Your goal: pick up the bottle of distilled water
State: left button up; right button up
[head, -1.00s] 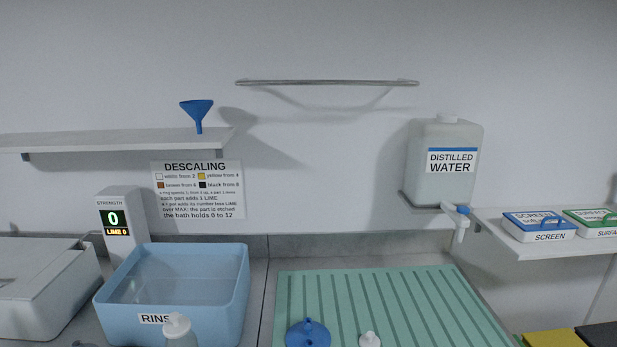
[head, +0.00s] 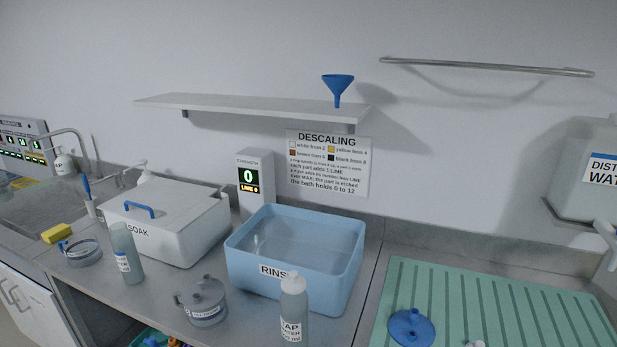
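No bottle in view can be read as distilled water. A grey bottle (head: 125,256) with a small blue-and-white label stands upright on the counter in front of the SOAK box; its label is too small to read. A white-capped bottle (head: 293,315) in front of the RINSE tub has a label that seems to say TAP WATER, cut by the bottom edge. A white cap top (head: 475,344) shows at the bottom edge by the green mat; the rest is cut off. A wall tank (head: 583,185), its label partly cut off, hangs at the right edge. Neither of my grippers is in view.
The RINSE tub (head: 240,268) and the SOAK box (head: 190,240) stand at the back of the counter. A lidded grey pot (head: 204,300) is between the bottles. A blue funnel-like piece (head: 411,328) lies on the green mat (head: 480,290). A sink tap (head: 80,140) is far left.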

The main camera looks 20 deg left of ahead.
aim_at(121, 240)
jog(key=u, duration=2.1)
jog(key=i+j, duration=0.1)
